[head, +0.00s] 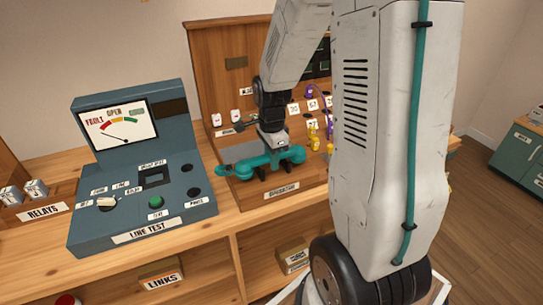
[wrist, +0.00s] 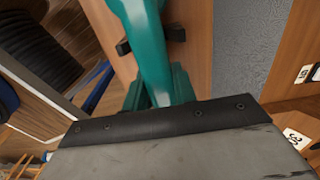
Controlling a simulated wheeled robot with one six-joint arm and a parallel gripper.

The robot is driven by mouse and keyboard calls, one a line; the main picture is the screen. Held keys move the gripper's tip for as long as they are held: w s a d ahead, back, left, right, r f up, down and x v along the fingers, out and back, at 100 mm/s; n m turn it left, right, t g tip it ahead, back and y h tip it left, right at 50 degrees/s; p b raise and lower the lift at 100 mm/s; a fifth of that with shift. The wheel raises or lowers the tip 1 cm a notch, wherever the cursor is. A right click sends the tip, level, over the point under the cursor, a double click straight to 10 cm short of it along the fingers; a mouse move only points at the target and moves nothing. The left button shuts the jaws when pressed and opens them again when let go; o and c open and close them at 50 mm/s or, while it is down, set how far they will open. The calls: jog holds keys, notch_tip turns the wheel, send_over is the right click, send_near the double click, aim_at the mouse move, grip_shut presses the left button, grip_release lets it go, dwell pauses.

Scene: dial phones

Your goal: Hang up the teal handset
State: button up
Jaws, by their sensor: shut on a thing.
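The teal handset (head: 290,155) lies level across the front of the wooden operator board in the head view. My gripper (head: 271,150) comes down from above and is shut on the handset's middle. Black cradle prongs (head: 262,175) show just below the handset. In the wrist view the handset (wrist: 146,45) passes between two black prongs (wrist: 124,47). I cannot tell whether it rests on them or hangs slightly above. The fingertips are mostly hidden.
The blue-grey line test box (head: 135,190) stands close on the left. Relays (head: 35,190) sit further left. Yellow plugs (head: 314,138) and purple cords stand right of the gripper on the board. My own arm hides much of the right side.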

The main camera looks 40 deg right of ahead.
jog(key=shift+f, duration=0.7)
jog(key=o, duration=1.2)
jog(key=shift+r, duration=0.1)
jog(key=shift+r, duration=3.65)
jog(key=shift+r, duration=2)
